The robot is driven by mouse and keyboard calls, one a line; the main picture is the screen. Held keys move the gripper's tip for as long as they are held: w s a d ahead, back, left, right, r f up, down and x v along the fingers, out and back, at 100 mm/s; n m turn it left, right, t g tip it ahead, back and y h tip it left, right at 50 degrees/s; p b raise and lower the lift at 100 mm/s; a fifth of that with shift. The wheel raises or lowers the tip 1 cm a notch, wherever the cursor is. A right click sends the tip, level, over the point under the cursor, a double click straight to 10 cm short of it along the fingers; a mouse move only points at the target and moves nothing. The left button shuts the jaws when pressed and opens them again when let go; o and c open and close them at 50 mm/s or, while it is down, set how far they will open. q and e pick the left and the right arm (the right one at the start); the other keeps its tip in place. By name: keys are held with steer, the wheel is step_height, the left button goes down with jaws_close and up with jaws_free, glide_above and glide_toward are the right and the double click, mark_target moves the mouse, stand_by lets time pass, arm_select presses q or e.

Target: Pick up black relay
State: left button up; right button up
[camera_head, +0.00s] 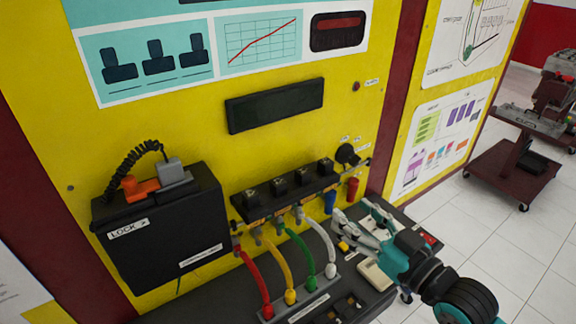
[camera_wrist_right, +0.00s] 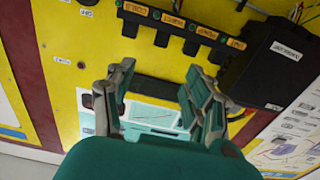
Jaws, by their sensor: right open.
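Small black blocks (camera_head: 345,308) lie on the dark shelf (camera_head: 205,302) near its front edge. Several black units (camera_head: 303,177) also sit in a row on the rail of the yellow panel. I cannot tell which of these is the black relay. My right gripper (camera_head: 354,210) is open and empty above the right end of the shelf, in front of the panel. In the right wrist view its two fingers (camera_wrist_right: 157,85) are wide apart, facing the panel, with nothing between them. My left gripper is not in view.
A black lock box (camera_head: 160,245) is on the left, with an orange and grey connector (camera_head: 150,185) on top. Red, yellow, green and white cables (camera_head: 298,250) hang between rail and shelf. A beige device (camera_head: 377,275) lies below my right gripper. Open tiled floor is at right.

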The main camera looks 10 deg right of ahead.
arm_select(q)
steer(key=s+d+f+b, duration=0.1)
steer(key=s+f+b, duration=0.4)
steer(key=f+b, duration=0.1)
arm_select(e)
steer(key=p, duration=0.4)
glide_toward(304, 171)
steer(key=x, duration=0.7)
steer(key=p+x, duration=0.1)
steer(key=x, duration=0.2)
steer(key=shift+p, duration=0.3)
steer(key=shift+w+a+f, duration=0.1)
steer(key=shift+w+a, duration=0.15)
steer(key=shift+w, duration=0.2)
steer(key=shift+s+d, duration=0.1)
steer(key=shift+s, duration=0.05)
steer(key=shift+c, duration=1.3)
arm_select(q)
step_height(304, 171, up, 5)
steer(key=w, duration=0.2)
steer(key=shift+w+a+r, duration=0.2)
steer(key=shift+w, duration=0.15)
arm_select(e)
jaws_close()
